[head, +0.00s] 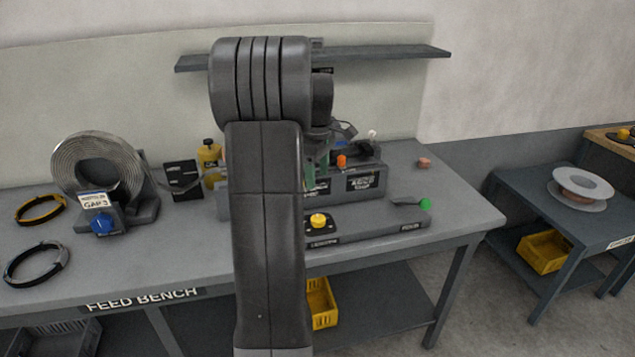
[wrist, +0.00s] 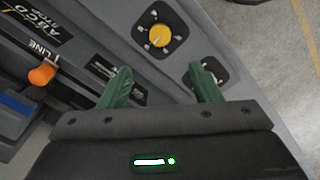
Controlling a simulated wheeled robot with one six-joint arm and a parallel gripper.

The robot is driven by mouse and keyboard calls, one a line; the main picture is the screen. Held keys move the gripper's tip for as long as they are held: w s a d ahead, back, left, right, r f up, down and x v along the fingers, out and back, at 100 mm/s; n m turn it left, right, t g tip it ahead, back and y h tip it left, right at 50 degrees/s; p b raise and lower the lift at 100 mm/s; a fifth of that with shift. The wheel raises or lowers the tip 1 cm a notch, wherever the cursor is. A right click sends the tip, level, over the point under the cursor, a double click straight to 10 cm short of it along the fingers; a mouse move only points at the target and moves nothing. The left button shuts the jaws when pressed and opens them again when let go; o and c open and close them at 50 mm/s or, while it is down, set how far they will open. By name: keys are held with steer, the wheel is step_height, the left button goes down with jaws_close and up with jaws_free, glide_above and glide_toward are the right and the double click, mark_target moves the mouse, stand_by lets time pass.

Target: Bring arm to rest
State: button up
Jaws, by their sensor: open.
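My arm stands raised in the middle of the head view, its dark links covering the centre of the feed bench (head: 395,165). My gripper (wrist: 160,85) shows in the wrist view with two green fingers spread apart and nothing between them. It is over the bench machine, near a yellow knob (wrist: 159,36) on a dial plate. In the head view my gripper is mostly hidden behind the arm; a bit of green shows beside the link. The yellow knob (head: 318,220) also shows there on the machine's front panel.
An orange knob (wrist: 42,74) sits on the machine left of the fingers. A coil (head: 95,165) stands on the bench at left, with two cable rings beside it. A shelf (head: 390,55) hangs behind my arm. A side table (head: 560,195) holds a spool. Floor is clear between the tables.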

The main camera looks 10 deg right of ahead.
mark_target(318, 218)
stand_by(0.3)
step_height(318, 218, down, 14)
steer(key=shift+r, duration=0.1)
stand_by(0.5)
steer(key=shift+r, duration=0.1)
